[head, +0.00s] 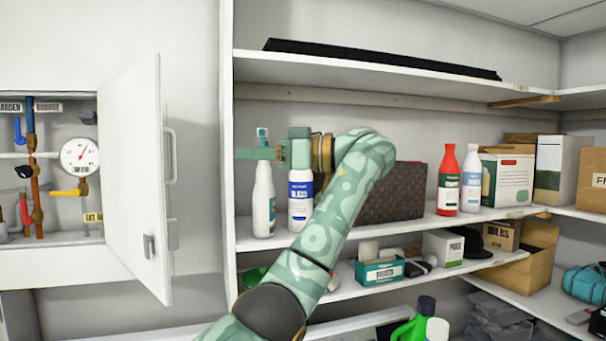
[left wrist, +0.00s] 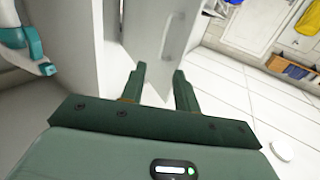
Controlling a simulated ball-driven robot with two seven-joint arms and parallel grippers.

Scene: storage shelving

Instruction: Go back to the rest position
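My left arm reaches up across the middle of the head view, and its green gripper (head: 246,153) points left in front of the upper shelf. The gripper overlaps a white spray bottle (head: 264,200) and is near a white bottle with a blue label (head: 300,200); I cannot tell the exact gap to them. In the left wrist view the two fingers of the left gripper (left wrist: 160,75) stand apart with nothing between them. My right gripper is in neither view.
An open white cabinet door (head: 135,180) stands left of the gripper; its handle (left wrist: 168,35) shows ahead of the fingers in the wrist view. Shelves (head: 350,235) hold a brown box (head: 395,195), a red bottle (head: 448,180) and cartons.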

